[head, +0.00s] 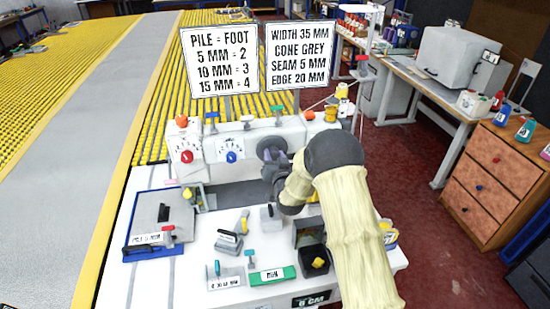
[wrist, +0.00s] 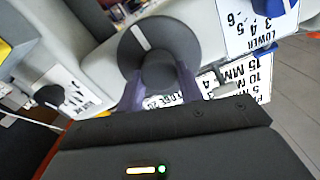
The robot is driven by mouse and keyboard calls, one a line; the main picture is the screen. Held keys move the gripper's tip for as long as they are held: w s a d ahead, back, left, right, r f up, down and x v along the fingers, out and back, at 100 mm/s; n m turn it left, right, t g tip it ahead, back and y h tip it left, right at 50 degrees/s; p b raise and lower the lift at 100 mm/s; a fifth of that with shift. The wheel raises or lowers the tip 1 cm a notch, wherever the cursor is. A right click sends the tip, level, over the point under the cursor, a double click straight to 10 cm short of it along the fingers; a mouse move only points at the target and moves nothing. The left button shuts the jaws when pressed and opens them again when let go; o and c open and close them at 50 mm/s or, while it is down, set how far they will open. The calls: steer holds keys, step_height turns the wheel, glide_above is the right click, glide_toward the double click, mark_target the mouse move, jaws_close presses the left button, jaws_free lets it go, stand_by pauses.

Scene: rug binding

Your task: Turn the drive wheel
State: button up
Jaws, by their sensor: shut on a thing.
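The drive wheel (wrist: 180,38) is a dark grey disc with a white mark on its face and a round hub at its centre. In the head view the wheel (head: 271,147) sits on the right part of the white machine, partly hidden by my arm. My gripper (wrist: 158,88) is at the wheel's face, its two purple fingers shut on the hub from both sides.
The machine (head: 240,140) carries red and blue dials left of the wheel. Two signs (head: 219,62) stand behind it. The white table (head: 200,245) in front holds a blue-edged tray (head: 155,225), small tools and a black bin (head: 313,260). A wooden drawer unit (head: 495,170) stands right.

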steer(key=shift+f, duration=0.15)
steer(key=n+b, duration=0.5)
steer(key=b, duration=0.2)
steer(key=shift+a+f+n+b, duration=0.1)
steer(key=shift+f+n+b, duration=0.05)
steer(key=shift+n+b, duration=0.2)
steer(key=n+b, duration=0.6)
steer(key=shift+s+a+b, duration=0.1)
steer(key=shift+a+b, duration=0.05)
steer(key=shift+b, duration=0.25)
steer(key=n+b, duration=0.5)
steer(key=n, duration=0.1)
steer(key=shift+f+n, duration=0.1)
steer(key=shift+n, duration=0.25)
steer(key=n+b, duration=0.3)
steer(key=n, duration=0.2)
steer(key=shift+b, duration=0.4)
steer(key=o, duration=1)
